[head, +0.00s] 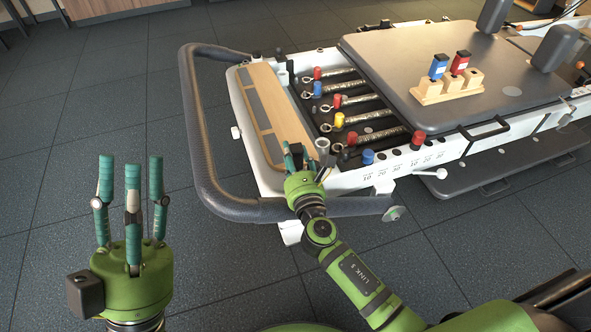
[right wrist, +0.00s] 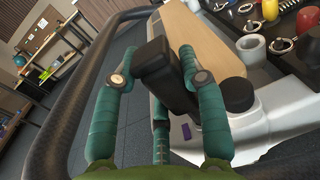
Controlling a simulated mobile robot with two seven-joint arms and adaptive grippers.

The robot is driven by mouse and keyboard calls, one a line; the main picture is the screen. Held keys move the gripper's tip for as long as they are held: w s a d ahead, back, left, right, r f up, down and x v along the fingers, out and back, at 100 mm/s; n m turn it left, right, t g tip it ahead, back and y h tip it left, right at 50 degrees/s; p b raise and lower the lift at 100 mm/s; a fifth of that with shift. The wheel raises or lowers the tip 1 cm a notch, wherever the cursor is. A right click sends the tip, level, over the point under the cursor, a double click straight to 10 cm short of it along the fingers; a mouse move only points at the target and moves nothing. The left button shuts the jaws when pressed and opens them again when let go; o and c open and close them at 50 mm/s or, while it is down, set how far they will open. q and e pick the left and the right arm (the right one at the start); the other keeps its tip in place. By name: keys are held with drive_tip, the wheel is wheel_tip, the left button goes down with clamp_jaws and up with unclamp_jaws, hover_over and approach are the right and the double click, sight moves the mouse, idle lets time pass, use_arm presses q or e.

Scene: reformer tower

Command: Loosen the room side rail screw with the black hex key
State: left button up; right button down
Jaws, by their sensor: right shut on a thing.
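My right gripper (head: 303,160) is over the near corner of the reformer's white end frame (head: 262,180). In the right wrist view its teal fingers (right wrist: 158,75) are closed around a black block-shaped handle (right wrist: 160,62), which looks like the black hex key. The key's shaft and tip are hidden. I cannot make out the room side rail screw; a black round cap (right wrist: 237,95) sits on the white frame beside the fingers. My left gripper (head: 132,180) is open and empty, fingers up, above the floor at left.
Springs (head: 352,100) with coloured knobs lie behind my right gripper. A dark padded bar (head: 200,150) curves around the frame's end.

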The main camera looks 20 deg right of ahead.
idle(0.3)
drive_tip(key=shift+d+n+y, duration=0.1)
drive_tip(key=shift+n+y, duration=0.3)
drive_tip(key=shift+y, duration=0.2)
drive_tip(key=shift+n+y, duration=0.6)
drive_tip(key=shift+y, duration=0.2)
drive_tip(key=y, duration=0.1)
drive_tip(key=n+y, duration=0.2)
drive_tip(key=shift+s+f+g, duration=0.1)
drive_tip(key=shift+f+g, duration=0.15)
drive_tip(key=shift+g, duration=0.05)
drive_tip(key=shift+r+n+g+y+b, duration=0.1)
drive_tip(key=shift+n+g+y+b, duration=0.3)
drive_tip(key=shift+y, duration=0.5)
drive_tip(key=shift+s, duration=0.1)
